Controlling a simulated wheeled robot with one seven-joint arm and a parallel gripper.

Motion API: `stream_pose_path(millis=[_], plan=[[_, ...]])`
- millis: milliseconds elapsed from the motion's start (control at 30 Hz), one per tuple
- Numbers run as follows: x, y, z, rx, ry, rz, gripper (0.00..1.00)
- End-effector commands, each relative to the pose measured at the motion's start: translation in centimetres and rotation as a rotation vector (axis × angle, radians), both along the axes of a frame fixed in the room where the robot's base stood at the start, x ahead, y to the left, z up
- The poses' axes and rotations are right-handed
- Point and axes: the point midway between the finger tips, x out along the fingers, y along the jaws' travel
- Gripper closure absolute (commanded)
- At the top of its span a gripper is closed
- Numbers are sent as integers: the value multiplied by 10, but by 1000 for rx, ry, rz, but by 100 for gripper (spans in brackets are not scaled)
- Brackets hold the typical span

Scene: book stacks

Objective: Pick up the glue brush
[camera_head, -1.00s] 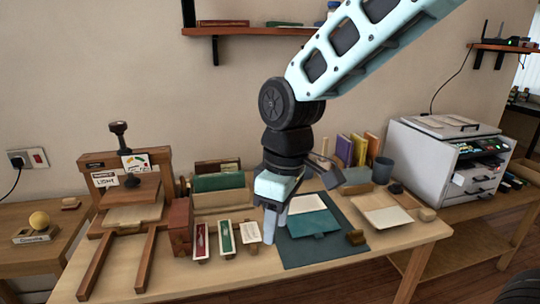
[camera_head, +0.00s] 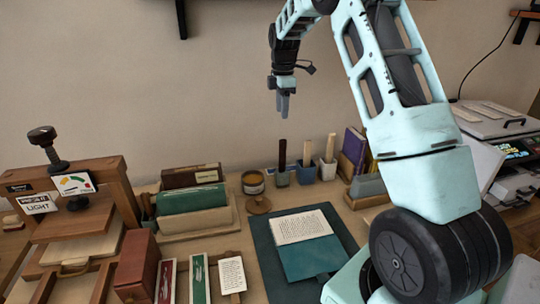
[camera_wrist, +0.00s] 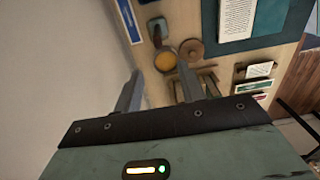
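Several small pots stand at the back of the table, with upright handles in them. A dark handle (camera_head: 282,153) stands in a grey-green pot (camera_head: 282,178), a brown handle (camera_head: 307,152) in a blue pot (camera_head: 306,174), and a pale-topped handle (camera_head: 330,148) in a white pot (camera_head: 328,170). I cannot tell which is the glue brush; any bristles are hidden. My gripper (camera_head: 283,105) hangs above these pots, clear of them. In the wrist view my gripper (camera_wrist: 162,92) is open and empty, and a grey pot (camera_wrist: 158,28) shows beyond the fingers.
An open amber jar (camera_head: 253,183) and round wooden lid (camera_head: 258,206) are left of the pots. A teal folder with a printed sheet (camera_head: 302,227) lies in front on a dark mat. Books (camera_head: 354,150) stand right, a wooden press (camera_head: 75,205) left. The wall is close behind.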

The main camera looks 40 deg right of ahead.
Motion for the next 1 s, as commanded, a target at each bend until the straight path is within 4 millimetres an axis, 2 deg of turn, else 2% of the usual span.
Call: stream_pose_path(millis=[167,600,867,1000], plan=[[-1,-5,-19,-1,6,6,60],[-1,-4,-105,-1,5,4,60],[-1,-4,-125,-1,2,4,60],[-3,-6,-142,-1,5,3,60]])
